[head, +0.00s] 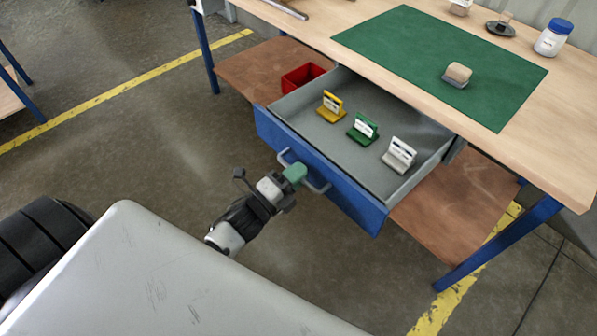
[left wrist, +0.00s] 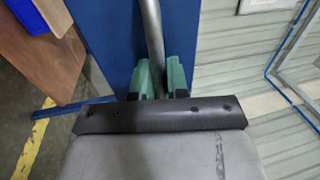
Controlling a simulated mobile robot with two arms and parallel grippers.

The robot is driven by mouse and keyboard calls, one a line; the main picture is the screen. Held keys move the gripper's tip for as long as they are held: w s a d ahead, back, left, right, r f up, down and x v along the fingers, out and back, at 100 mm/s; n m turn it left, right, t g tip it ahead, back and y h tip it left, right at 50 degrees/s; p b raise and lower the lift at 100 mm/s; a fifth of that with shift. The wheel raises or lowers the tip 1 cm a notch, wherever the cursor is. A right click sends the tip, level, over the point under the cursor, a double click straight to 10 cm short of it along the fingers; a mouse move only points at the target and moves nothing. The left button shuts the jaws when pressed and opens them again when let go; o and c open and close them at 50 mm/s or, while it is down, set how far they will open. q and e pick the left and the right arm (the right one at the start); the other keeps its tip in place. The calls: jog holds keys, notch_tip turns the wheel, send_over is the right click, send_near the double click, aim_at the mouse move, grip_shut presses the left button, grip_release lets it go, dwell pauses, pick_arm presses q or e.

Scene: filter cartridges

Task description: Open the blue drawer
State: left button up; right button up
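The blue drawer (head: 345,190) under the workbench is pulled well out, and its grey inside is in view. It holds a yellow cartridge (head: 331,106), a green cartridge (head: 362,128) and a white cartridge (head: 399,155), all standing in a row. My left gripper (head: 295,174) is at the grey handle (head: 321,188) on the drawer front. In the left wrist view, the green fingertips (left wrist: 159,78) lie close on both sides of the handle bar (left wrist: 152,35) and look shut on it. My right gripper is not in view.
The workbench (head: 390,14) carries a green mat (head: 420,60) with a small block (head: 457,75), and a blue-lidded jar (head: 554,38). A red bin (head: 302,78) sits on the brown lower shelf (head: 262,68). The floor left of the drawer is clear.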

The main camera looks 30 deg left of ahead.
pick_arm(q)
jog(key=o, duration=0.3)
jog(key=shift+o, duration=0.2)
jog(key=v, duration=1.1)
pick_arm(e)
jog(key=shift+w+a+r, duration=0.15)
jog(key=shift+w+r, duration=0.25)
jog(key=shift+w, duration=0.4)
pick_arm(q)
jog(key=shift+w, duration=0.1)
